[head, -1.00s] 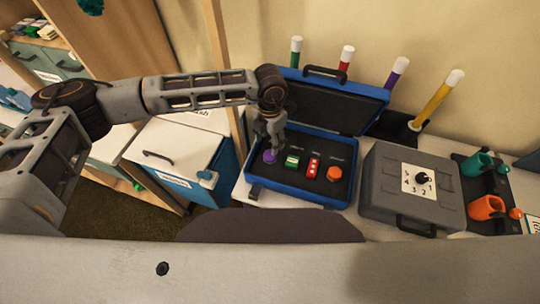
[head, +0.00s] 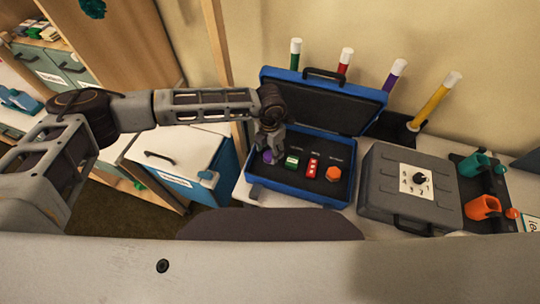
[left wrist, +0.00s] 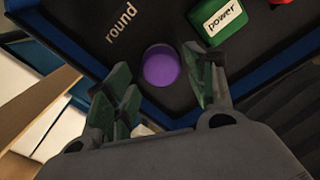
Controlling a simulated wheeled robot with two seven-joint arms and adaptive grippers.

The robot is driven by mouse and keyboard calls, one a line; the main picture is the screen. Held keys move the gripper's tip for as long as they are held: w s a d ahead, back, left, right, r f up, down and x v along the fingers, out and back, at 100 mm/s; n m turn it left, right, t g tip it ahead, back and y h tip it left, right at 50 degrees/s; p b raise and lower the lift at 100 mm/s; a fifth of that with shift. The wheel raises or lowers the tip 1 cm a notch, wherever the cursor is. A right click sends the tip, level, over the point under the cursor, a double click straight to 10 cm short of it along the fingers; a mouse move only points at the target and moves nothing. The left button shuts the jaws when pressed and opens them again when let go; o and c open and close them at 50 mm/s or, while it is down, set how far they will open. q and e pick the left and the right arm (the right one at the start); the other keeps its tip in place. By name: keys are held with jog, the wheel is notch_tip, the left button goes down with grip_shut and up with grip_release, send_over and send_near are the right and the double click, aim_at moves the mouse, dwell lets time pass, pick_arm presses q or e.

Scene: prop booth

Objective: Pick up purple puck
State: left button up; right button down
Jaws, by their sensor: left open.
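The purple puck (head: 267,157) sits in the left end of the open blue case (head: 297,190), in the black lining. In the left wrist view the puck (left wrist: 162,66) is round and lies ahead of and between the fingers, beside the printed word "round". My left gripper (head: 270,146) is over the left end of the case, pointing down at the puck. Its fingers (left wrist: 163,97) are open on either side, with nothing held. I cannot tell the exact height of the fingertips above the lining. My right gripper is not in view.
A green block (head: 291,160), a red piece (head: 312,168) and an orange piece (head: 333,174) lie right of the puck. The raised lid (head: 375,92) stands behind. A grey case with a dial (head: 375,190) is to the right; a white-topped box (head: 190,150) is left.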

pick_arm(q)
notch_tip(320, 180, down, 2)
jog(key=shift+f, duration=0.25)
dwell(0.4)
jog(key=c, duration=0.8)
jog(key=shift+c, duration=0.2)
